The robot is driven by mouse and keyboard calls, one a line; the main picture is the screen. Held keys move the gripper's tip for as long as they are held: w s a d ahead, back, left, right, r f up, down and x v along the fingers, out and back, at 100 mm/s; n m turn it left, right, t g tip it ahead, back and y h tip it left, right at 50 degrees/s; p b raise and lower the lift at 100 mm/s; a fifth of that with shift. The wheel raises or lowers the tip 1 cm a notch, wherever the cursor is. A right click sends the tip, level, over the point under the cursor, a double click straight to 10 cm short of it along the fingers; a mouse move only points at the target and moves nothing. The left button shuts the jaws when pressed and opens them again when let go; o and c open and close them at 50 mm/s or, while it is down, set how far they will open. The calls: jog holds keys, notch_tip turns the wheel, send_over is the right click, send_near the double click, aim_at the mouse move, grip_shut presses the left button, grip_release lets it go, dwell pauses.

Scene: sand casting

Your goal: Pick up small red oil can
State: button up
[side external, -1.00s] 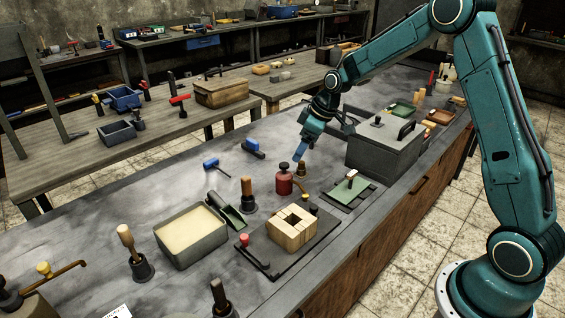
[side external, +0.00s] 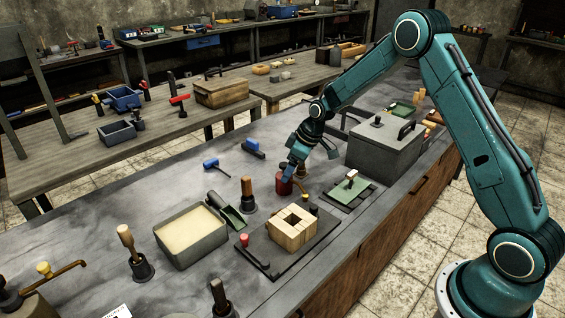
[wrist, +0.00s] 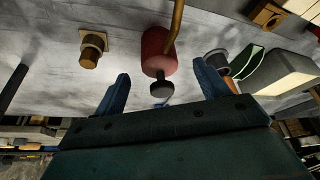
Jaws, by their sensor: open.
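The small red oil can (side external: 284,187) stands on the dark grey bench top, with its upper part partly covered by my gripper in the side view. In the wrist view the red can (wrist: 158,50) shows its dark round cap and a brass-coloured spout. My gripper (side external: 291,172) is at the can, with its fingers low over it. In the wrist view my gripper (wrist: 162,88) has its two blue fingers wide apart, one to each side of the can's cap. Nothing is held. I cannot tell whether a finger touches the can.
A wooden block frame (side external: 291,236) lies in front. A large grey box (side external: 382,152) and a green plate (side external: 352,190) are to the right.

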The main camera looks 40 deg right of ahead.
jog(key=shift+f, duration=0.15)
jog(key=shift+x, duration=2.45)
jog(key=shift+w, duration=0.1)
jog(key=c, duration=1.3)
jog(key=shift+r, duration=0.2)
notch_tip(320, 180, up, 20)
jog(key=shift+f, duration=0.15)
